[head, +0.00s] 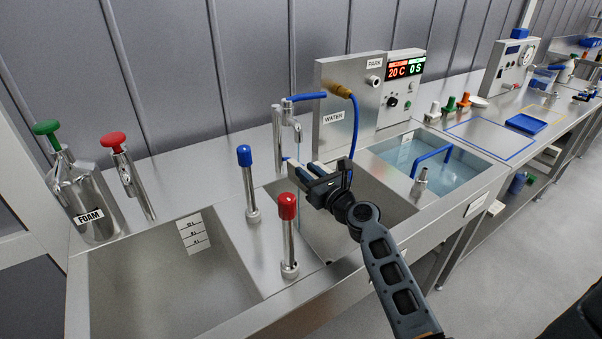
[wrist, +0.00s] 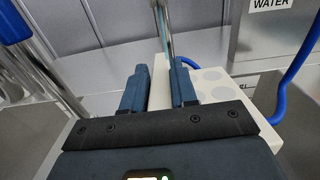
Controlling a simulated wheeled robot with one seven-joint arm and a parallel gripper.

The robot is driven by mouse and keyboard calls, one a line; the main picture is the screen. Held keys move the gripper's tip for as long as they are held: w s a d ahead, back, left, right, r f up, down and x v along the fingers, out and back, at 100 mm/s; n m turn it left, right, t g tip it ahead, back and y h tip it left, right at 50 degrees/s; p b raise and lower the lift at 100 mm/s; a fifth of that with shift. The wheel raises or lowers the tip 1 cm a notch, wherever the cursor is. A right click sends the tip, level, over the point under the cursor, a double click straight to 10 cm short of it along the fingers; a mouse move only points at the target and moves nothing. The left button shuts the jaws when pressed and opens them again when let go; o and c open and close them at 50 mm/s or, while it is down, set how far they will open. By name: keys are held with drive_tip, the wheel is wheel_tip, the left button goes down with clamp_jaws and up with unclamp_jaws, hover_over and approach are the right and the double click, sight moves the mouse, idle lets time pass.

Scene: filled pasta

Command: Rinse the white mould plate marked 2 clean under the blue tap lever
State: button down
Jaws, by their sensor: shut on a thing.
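My gripper (head: 318,180) is over the middle sink, just below the tap (head: 290,125). The tap's blue lever (head: 307,97) points right, and a thin stream seems to fall from the spout. In the wrist view, my gripper (wrist: 160,78) is shut on the white mould plate (wrist: 218,82), which has rows of round grey-white spots. The plate extends to the right of the fingers. A pale blue stream (wrist: 164,38) comes down at the plate's top left edge. The plate's mark is not visible, and in the head view the plate is hidden behind my gripper.
A blue-topped post (head: 247,180) and a red-topped post (head: 288,235) stand left of my gripper. An empty sink (head: 165,275) and a FOAM canister (head: 85,195) are further left. A water bath (head: 435,170) with a blue handle lies right.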

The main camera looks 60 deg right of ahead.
drive_tip(key=shift+s+d+r, duration=0.15)
drive_tip(key=shift+s, duration=0.65)
drive_tip(key=shift+s+d+r, duration=0.15)
drive_tip(key=shift+s+d, duration=0.05)
drive_tip(key=shift+s, duration=0.6)
drive_tip(key=shift+s+d+r, duration=0.15)
drive_tip(key=shift+s, duration=0.65)
